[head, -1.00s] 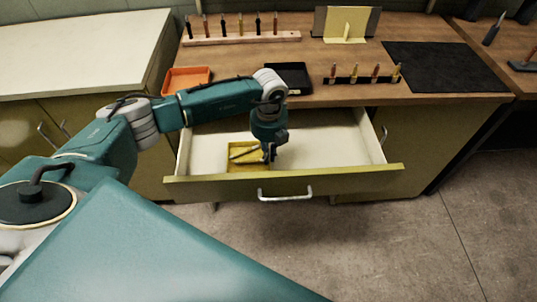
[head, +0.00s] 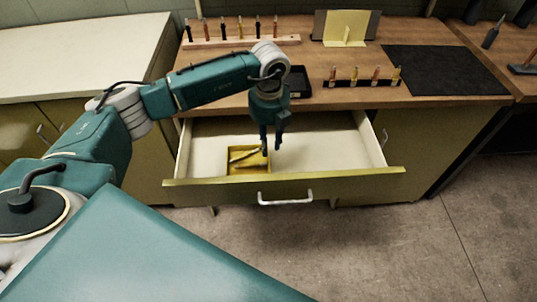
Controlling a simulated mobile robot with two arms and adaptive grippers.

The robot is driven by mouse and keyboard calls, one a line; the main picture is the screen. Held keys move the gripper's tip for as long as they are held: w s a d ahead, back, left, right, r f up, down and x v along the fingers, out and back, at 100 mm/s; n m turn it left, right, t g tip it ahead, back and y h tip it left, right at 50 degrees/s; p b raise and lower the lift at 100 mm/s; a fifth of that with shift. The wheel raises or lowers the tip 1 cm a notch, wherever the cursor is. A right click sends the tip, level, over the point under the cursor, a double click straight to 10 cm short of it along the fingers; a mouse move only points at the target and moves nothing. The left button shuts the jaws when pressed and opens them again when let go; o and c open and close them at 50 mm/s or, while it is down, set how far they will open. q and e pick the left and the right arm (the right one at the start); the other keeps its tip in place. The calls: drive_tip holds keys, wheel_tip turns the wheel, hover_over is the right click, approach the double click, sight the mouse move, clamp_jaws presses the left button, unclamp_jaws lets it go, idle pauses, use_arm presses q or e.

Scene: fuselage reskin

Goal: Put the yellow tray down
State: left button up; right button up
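The yellow tray (head: 236,168) lies in the left front part of the open drawer (head: 310,160). A light, thin item (head: 245,155) lies in the tray. My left gripper (head: 270,146) points down just above the tray's right edge. Its two fingers are apart with nothing seen between them; whether a finger touches the tray rim cannot be told. My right gripper is not in view.
The drawer's right side is bare. The wooden bench top (head: 360,95) above it holds a black tray (head: 297,82), a small rack of upright tools (head: 365,81), a long tool rack (head: 240,40) and a dark mat (head: 445,70). An orange tray is mostly hidden behind my arm.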

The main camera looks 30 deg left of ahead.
use_arm(q)
drive_tip(key=shift+r, duration=2.25)
